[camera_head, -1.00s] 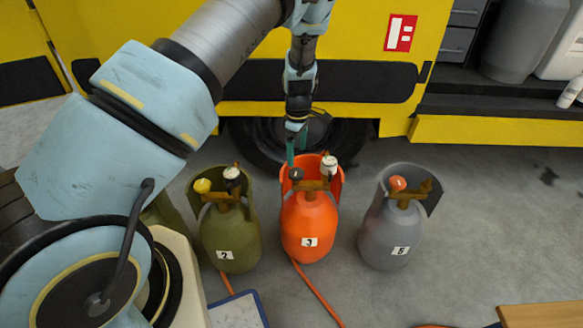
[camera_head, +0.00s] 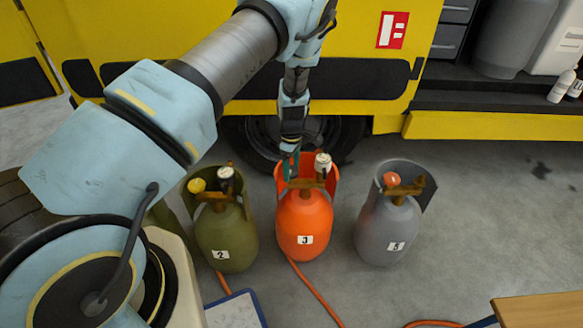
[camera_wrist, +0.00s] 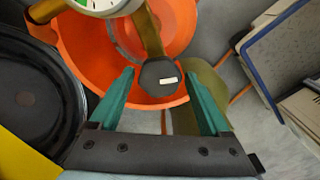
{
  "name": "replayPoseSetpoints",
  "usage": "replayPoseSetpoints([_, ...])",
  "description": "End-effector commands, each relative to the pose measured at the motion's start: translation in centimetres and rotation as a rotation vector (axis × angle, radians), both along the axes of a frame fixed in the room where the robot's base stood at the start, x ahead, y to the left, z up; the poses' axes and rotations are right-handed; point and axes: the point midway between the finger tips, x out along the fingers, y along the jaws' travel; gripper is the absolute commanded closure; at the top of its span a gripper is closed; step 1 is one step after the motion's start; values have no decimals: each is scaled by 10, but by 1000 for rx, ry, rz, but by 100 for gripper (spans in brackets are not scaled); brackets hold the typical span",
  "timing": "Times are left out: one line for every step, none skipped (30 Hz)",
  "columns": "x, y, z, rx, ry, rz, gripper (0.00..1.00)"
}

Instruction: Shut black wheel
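The orange cylinder (camera_head: 303,222), labelled 3, stands upright on the floor between two others. Its black wheel (camera_wrist: 160,77), faceted with a short white mark, sits on the brass valve inside the orange collar. My gripper (camera_head: 291,172) is over that valve, pointing down. In the wrist view my gripper (camera_wrist: 159,74) is open, with one teal finger on each side of the black wheel. No finger clearly touches it, and the exact depth is hard to tell. In the head view the fingers largely hide the wheel.
A white gauge (camera_head: 323,163) stands beside the wheel. An olive cylinder (camera_head: 226,235) with a yellow wheel is on the left, a grey cylinder (camera_head: 387,228) with an orange-red wheel on the right. A yellow truck (camera_head: 350,30) and tyre are behind. Orange hoses cross the floor.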

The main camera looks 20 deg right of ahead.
Motion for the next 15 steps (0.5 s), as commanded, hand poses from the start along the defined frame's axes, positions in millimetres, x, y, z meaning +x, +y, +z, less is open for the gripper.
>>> replayPoseSetpoints([0,0,0,0,0,0,26])
replayPoseSetpoints([0,0,0,0,0,0,30])
replayPoseSetpoints([0,0,0,0,0,0,34])
replayPoseSetpoints([0,0,0,0,0,0,37])
replayPoseSetpoints([0,0,0,0,0,0,41])
replayPoseSetpoints([0,0,0,0,0,0,45])
replayPoseSetpoints([0,0,0,0,0,0,49])
replayPoseSetpoints([0,0,0,0,0,0,52])
replayPoseSetpoints([0,0,0,0,0,0,56])
replayPoseSetpoints([0,0,0,0,0,0,60])
replayPoseSetpoints([0,0,0,0,0,0,63])
replayPoseSetpoints([0,0,0,0,0,0,68])
replayPoseSetpoints([0,0,0,0,0,0,71])
replayPoseSetpoints([0,0,0,0,0,0,74])
replayPoseSetpoints([0,0,0,0,0,0,79])
